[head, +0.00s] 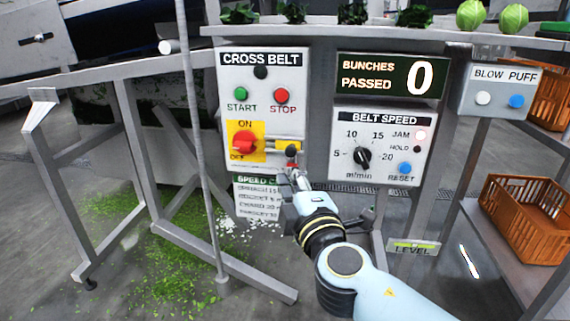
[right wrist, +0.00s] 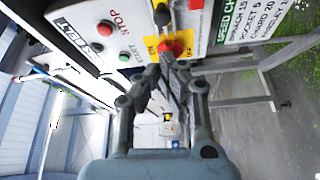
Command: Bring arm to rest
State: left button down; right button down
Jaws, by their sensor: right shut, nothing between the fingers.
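My right arm comes up from the bottom right of the head view. Its gripper (head: 291,174) is shut and empty, in front of the lower right corner of the cross belt panel (head: 225,88). The fingertips overlap a small red part below a yellow bar with a black knob (head: 291,150); I cannot tell whether they touch. In the right wrist view the closed fingers (right wrist: 166,58) point at the panel near the red rotary switch (right wrist: 176,46). That switch (head: 244,143) sits on a yellow plate in the head view. My left gripper is not in view.
A display (head: 390,77) reads 0 above the belt speed panel (head: 381,147). A blow puff box (head: 499,91) is at the right, above an orange crate (head: 523,218). A thin grey post (head: 200,150) and frame legs stand left. Green scraps lie on the floor.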

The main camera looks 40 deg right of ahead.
jog(key=shift+v, duration=0.9)
jog(key=shift+r, duration=0.1)
